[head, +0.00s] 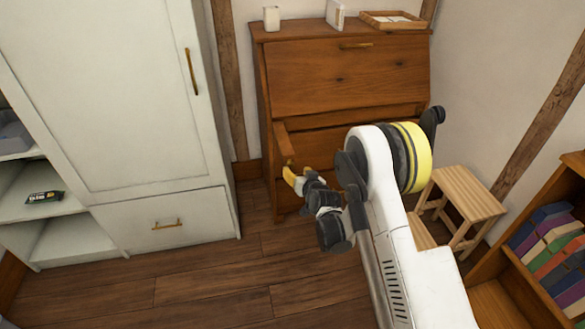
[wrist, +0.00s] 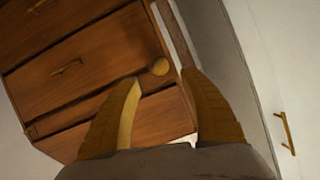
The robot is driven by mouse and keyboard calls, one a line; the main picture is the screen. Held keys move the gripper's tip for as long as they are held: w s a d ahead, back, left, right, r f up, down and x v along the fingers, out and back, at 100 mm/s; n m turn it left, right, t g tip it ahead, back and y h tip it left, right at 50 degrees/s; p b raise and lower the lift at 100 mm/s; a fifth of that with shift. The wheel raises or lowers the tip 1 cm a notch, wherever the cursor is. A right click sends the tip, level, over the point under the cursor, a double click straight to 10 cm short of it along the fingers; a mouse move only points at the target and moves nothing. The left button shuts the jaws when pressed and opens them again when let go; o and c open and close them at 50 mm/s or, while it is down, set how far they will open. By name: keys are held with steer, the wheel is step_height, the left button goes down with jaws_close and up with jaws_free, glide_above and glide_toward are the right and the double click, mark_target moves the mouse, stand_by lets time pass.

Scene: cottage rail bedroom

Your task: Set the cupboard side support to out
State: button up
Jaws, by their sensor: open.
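The wooden bureau cupboard (head: 345,85) stands against the back wall with its slanted front closed. Its side support (head: 283,142) is a narrow wooden piece at the front left, below the slanted front. It appears to stand forward of the drawer fronts; how far I cannot tell. In the wrist view a round knob (wrist: 160,67) shows at that side of the bureau. My gripper (head: 296,172) is at the bureau's front left, just below the support. Its yellow fingers (wrist: 163,80) are open and empty, with the knob seen between and just beyond the tips.
A white wardrobe (head: 110,100) with a lower drawer stands close to the left. A wooden stool (head: 465,195) and a bookshelf (head: 500,295) are at the right. A white cup (head: 271,18) and a wooden tray (head: 393,20) are on the bureau. The floor in front is clear.

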steer(key=v, duration=0.4)
steer(key=shift+s+d+r, duration=0.1)
steer(key=shift+s, duration=0.05)
steer(key=s+d+r+g+h, duration=0.1)
steer(key=s+d+r, duration=0.45)
steer(key=r, duration=0.45)
steer(key=s+d+r+g+h, duration=0.1)
steer(key=s+d+r, duration=0.45)
steer(key=r, duration=0.55)
steer(key=s+d+r+g+h, duration=0.1)
steer(key=s+d, duration=0.3)
steer(key=s, duration=0.9)
steer(key=s+d+r+m+g+h, duration=0.1)
steer(key=s+d, duration=0.4)
steer(key=s, duration=0.9)
steer(key=shift+g+h, duration=0.4)
steer(key=shift+g, duration=0.4)
